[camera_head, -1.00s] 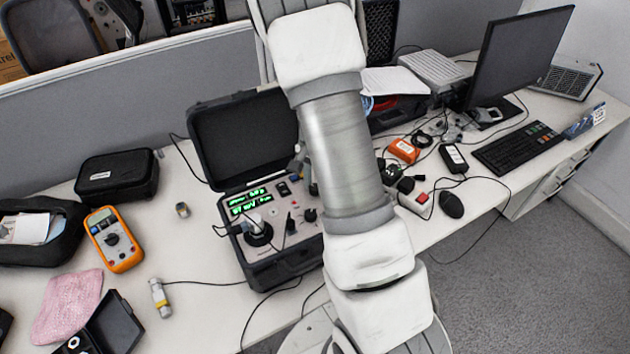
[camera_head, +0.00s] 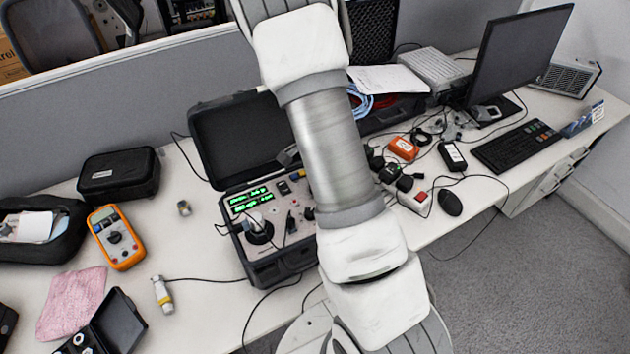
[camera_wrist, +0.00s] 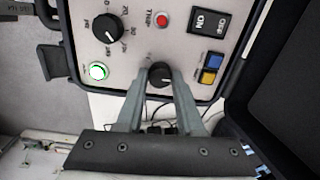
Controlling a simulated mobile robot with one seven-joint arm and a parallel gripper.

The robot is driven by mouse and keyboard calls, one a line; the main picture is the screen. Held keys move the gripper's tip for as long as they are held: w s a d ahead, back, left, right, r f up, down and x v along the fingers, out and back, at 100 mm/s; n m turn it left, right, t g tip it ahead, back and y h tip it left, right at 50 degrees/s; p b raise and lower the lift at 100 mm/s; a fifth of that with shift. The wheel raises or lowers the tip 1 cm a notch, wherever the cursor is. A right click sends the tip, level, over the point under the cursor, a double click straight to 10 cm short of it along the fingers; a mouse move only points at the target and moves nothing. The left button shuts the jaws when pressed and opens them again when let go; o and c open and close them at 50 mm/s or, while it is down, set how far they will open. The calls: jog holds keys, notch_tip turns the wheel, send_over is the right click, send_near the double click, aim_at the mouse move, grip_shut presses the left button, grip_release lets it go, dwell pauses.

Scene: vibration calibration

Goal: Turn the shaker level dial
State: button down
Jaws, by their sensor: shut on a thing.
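In the wrist view, a small round black dial (camera_wrist: 160,74) with a pale pointer line sits at the edge of a light grey panel (camera_wrist: 137,54). My gripper (camera_wrist: 160,82) has its two grey fingers on either side of this dial, shut on it. I cannot read a label beside it. A larger black dial with a number scale (camera_wrist: 107,28) is on the same panel. In the head view, the open black instrument case (camera_head: 268,268) shows green displays (camera_head: 250,200) and several controls; my arm hides its right side and my gripper's fingertips.
The panel also has a red button (camera_wrist: 161,19), a green-lit button (camera_wrist: 98,71) and a black rocker switch (camera_wrist: 209,21). An orange multimeter (camera_head: 116,237), a pink cloth (camera_head: 70,303) and a black pouch (camera_head: 118,174) lie left of the case. Cables cross the desk.

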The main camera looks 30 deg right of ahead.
jog(key=c, duration=0.5)
grip_release()
notch_tip(320, 180, up, 17)
jog(key=shift+r+p, duration=0.2)
jog(key=shift+p, duration=0.45)
jog(key=s+a+r+n+t, duration=0.2)
jog(key=s+a+r+n, duration=0.2)
jog(key=s+n, duration=0.1)
jog(key=s+a+r+n+t, duration=0.1)
jog(key=s+a+r+n, duration=0.3)
jog(key=s+r+n, duration=0.1)
jog(key=s+a+r+n+t, duration=0.2)
jog(key=s+a+r+n, duration=0.2)
jog(key=s+n, duration=0.3)
jog(key=shift+s+r+t, duration=0.3)
jog(key=shift+s+r, duration=0.1)
jog(key=shift+s, duration=0.45)
